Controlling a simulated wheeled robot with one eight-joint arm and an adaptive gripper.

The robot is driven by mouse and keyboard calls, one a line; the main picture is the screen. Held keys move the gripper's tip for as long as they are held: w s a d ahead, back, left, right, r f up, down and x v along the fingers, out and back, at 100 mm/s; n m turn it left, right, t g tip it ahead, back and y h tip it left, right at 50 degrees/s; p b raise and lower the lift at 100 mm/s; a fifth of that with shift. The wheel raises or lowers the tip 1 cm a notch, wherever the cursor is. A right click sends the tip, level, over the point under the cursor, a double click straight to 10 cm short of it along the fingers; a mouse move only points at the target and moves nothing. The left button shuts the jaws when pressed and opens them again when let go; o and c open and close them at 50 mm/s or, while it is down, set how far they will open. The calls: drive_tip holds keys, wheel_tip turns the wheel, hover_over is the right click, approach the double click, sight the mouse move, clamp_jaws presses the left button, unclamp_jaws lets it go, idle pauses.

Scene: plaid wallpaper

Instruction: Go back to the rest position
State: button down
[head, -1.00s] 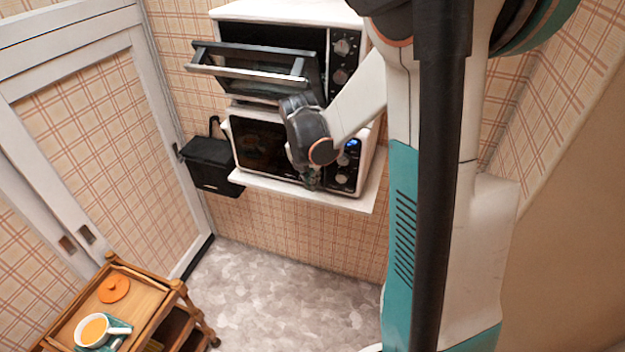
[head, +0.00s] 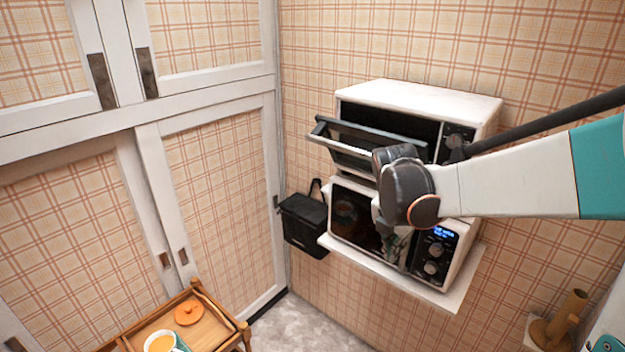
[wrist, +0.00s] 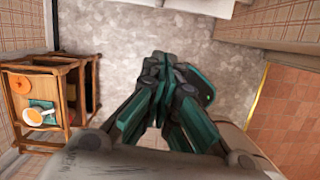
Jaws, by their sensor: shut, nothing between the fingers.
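My gripper (wrist: 165,75) is shut and empty in the wrist view, its teal and dark fingers together above the grey floor. In the head view my gripper (head: 396,245) hangs in front of the lower microwave, partly hidden behind my wrist, and I cannot tell whether it touches anything. My arm comes in from the right.
The upper oven (head: 420,95) has its door (head: 350,145) hanging partly open close to my wrist. The lower microwave (head: 350,218) sits on a white shelf (head: 390,276). A black bag (head: 304,222) hangs left. A wooden cart (head: 238,338) stands lower left; floor (wrist: 120,35) beside it is clear.

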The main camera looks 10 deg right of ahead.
drive_tip(key=s+a+f+m+t+y+b, duration=0.1)
drive_tip(key=s+a+f+m+b, duration=0.3)
drive_tip(key=m, duration=0.8)
drive_tip(key=s+a+f+m+t+y+b, duration=0.1)
drive_tip(key=s+a+f+m+t+b, duration=0.3)
drive_tip(key=s+a+m+b, duration=0.5)
drive_tip(key=shift+s+a+f+m+t+b, duration=0.15)
drive_tip(key=shift+s+f+m+t+b, duration=0.25)
drive_tip(key=shift+s+m+b, duration=0.85)
drive_tip(key=shift+w+f+m+p, duration=0.15)
drive_tip(key=shift+m+p, duration=0.1)
drive_tip(key=shift+p, duration=0.15)
